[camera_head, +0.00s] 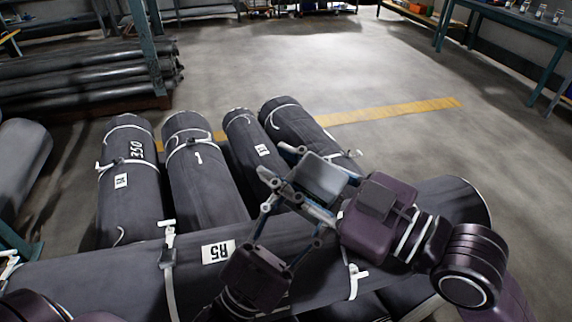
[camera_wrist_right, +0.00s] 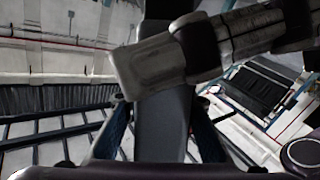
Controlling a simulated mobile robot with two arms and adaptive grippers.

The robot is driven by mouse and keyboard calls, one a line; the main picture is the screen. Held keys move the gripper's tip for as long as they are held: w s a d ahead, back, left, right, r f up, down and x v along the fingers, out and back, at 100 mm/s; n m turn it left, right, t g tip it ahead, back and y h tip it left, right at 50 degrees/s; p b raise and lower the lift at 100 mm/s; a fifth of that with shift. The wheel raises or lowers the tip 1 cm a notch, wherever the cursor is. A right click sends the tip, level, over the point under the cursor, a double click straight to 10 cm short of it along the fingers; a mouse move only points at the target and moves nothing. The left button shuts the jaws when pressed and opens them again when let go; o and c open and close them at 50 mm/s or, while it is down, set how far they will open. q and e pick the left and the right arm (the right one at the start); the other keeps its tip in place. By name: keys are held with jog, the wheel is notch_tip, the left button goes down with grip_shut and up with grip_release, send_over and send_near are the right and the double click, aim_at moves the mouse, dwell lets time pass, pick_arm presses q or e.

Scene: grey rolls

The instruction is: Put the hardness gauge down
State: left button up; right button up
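The hardness gauge appears to be the small grey-blue box (camera_head: 318,178) held up above the rolls; its dark grey body seems to fill the middle of the right wrist view (camera_wrist_right: 163,125). My right gripper (camera_head: 312,188) comes in from the right, with its fingers on both sides of the gauge, and looks shut on it. My left gripper (camera_head: 292,205) comes up from below. Its fingers look spread, close to the right gripper's fingers, and partly overlap them in view. A pale finger pad and links cross in front of the gauge in the right wrist view; whether they touch it is unclear.
A large dark roll with an R5 label (camera_head: 130,275) lies across the front. Several strapped rolls (camera_head: 203,180) lie behind it. A rack of rolls (camera_head: 80,75) stands at left, a teal bench (camera_head: 515,22) at back right. The floor beyond the yellow line (camera_head: 395,110) is clear.

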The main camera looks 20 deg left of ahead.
grip_shut()
pick_arm(q)
jog(key=shift+o, duration=0.2)
jog(key=shift+c, duration=0.2)
jog(key=o, duration=1.4)
pick_arm(e)
jog(key=shift+s, duration=0.1)
pick_arm(q)
jog(key=shift+o, duration=0.5)
